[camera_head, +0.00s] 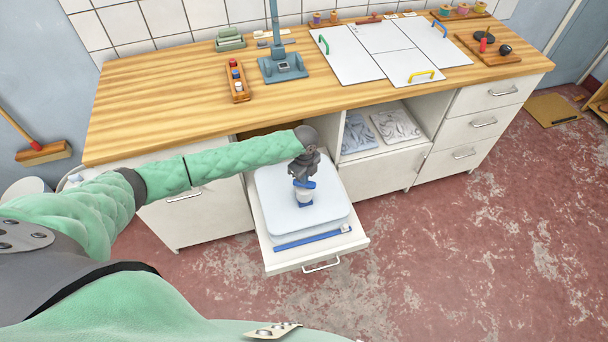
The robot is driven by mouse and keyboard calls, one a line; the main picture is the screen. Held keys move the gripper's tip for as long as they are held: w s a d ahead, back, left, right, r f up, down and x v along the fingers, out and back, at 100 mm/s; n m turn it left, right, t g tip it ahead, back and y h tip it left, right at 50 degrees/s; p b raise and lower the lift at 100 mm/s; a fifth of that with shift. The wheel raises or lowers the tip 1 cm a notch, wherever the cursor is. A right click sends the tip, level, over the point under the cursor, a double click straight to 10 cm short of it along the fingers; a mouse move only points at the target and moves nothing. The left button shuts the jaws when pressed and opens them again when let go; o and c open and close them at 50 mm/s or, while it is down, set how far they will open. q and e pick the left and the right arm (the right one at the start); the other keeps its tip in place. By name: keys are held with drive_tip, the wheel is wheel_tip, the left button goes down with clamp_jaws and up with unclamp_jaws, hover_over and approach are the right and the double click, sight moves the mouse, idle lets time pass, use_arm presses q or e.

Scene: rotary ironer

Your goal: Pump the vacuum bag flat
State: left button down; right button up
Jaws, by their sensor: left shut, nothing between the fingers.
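The vacuum bag (273,205) is a pale, rounded, cushion-like block in the open drawer (291,262). A blue strip (313,237) with a small white piece near its right end runs along the bag's front edge. A small pump with a white body (304,194) and blue top and base stands upright on the middle of the bag. My left gripper (303,176) is shut and points down right over the pump's blue top. I cannot tell if it touches the top. My right gripper is out of view.
The wooden counter (170,98) overhangs behind the drawer. It carries a blue stand (283,68), a small wooden tray (237,85) and white panels with coloured handles (385,50). An open shelf (385,128) holds flat packed bags. The red floor (450,240) to the right is clear.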

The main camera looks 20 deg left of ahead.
use_arm(q)
drive_tip(key=shift+r+p, duration=1.05)
drive_tip(key=shift+r, duration=0.35)
drive_tip(key=shift+r+p, duration=0.6)
drive_tip(key=shift+r, duration=0.15)
drive_tip(key=shift+f, duration=0.15)
